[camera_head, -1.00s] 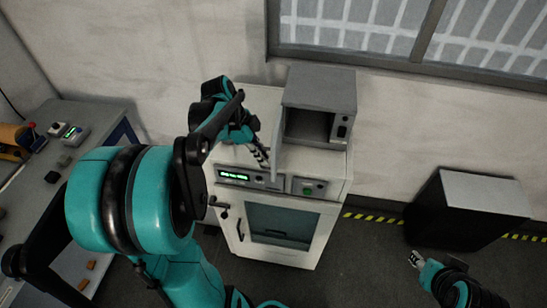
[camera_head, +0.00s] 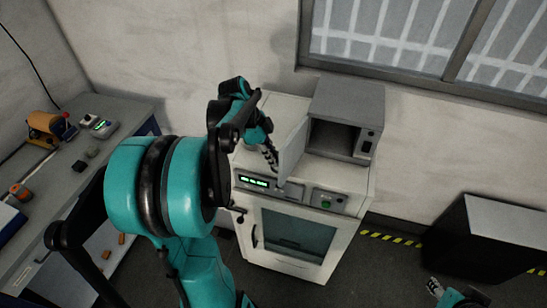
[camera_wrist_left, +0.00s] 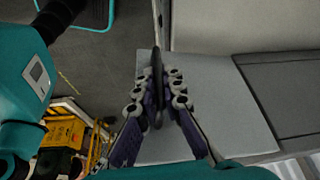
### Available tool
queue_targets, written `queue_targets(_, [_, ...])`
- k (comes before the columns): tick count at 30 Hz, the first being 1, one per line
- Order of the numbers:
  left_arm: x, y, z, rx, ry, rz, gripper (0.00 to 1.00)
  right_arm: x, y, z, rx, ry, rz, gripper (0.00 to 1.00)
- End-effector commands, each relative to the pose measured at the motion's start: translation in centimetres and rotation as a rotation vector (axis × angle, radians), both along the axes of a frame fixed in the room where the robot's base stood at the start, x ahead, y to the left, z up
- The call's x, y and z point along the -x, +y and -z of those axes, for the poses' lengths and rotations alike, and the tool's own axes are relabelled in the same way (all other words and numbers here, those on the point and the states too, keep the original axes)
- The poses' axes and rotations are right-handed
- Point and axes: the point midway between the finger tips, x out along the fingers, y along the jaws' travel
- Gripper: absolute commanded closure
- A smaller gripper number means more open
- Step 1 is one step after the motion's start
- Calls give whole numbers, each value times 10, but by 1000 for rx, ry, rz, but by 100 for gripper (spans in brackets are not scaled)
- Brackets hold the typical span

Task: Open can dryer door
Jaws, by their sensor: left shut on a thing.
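The small grey box (camera_head: 365,100), which I take for the can dryer, sits on the white cabinet with its dark opening facing front. Its grey door (camera_head: 294,148) stands open, swung out to the left of the opening. My left gripper (camera_head: 272,158) is at the door's outer side. In the left wrist view, its fingers (camera_wrist_left: 158,98) are shut on a thin dark part, apparently the door handle, against the grey door panel (camera_wrist_left: 222,105). The fingers partly hide that part. My right gripper (camera_head: 434,287) is low at the right, away from the door; its jaws are too small to judge.
The white cabinet (camera_head: 252,205) below has a green display and a windowed lower door, which looks shut. A workbench (camera_head: 45,185) with small items is at the left. A black box with a pale top (camera_head: 510,220) stands at the right. Open floor lies between.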

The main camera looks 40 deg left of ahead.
Motion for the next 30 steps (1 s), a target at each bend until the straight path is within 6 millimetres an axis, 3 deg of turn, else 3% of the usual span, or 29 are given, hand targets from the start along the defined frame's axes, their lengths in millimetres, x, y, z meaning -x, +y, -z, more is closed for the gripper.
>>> queue_targets(1, [1,1,0,-2,5,-2,87,0,0,0,0,0,0,60])
queue_targets(3, [1,1,0,-2,5,-2,71,0,0,0,0,0,0,60])
queue_targets(14, [1,1,-3,0,2,-1,71,0,0,0,0,0,0,60])
queue_targets(17, [3,6,-14,-1,1,-2,71,0,0,0,0,0,0,60])
queue_targets(30, [20,36,-95,-1,3,-2,71,0,0,0,0,0,0,60])
